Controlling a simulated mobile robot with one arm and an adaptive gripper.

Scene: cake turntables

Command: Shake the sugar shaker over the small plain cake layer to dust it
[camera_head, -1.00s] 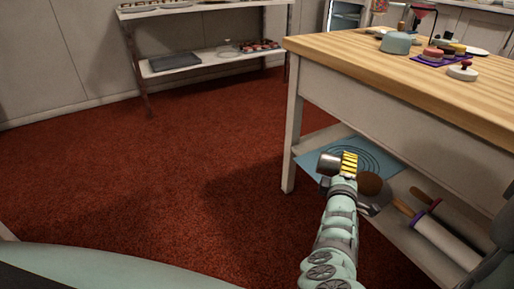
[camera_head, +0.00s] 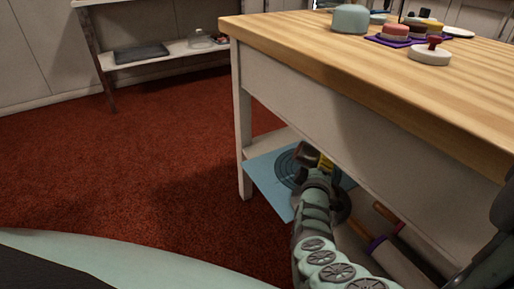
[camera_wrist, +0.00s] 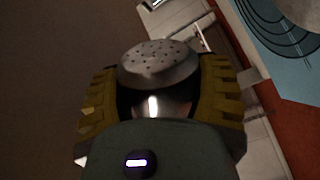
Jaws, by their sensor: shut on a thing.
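My gripper (camera_head: 318,161) is shut on the sugar shaker (camera_head: 306,153), partly under the tabletop, by the lower shelf. In the wrist view the shaker's perforated metal top (camera_wrist: 160,60) shows between the yellow finger pads, facing up in the picture. A blue mat with dark rings (camera_head: 262,178) lies on the shelf below the gripper. A dark round thing (camera_head: 342,207) is partly hidden behind my arm. A pale round thing (camera_wrist: 302,10) shows at the wrist view's corner, over the mat. I cannot tell whether either is the small plain cake layer.
The wooden tabletop (camera_head: 400,75) overhangs the shelf. It bears a teal round thing (camera_head: 350,19), small cakes on a purple mat and a white disc with a red knob (camera_head: 430,55). Rolling pins (camera_head: 400,262) lie on the lower shelf. Red floor is clear at left.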

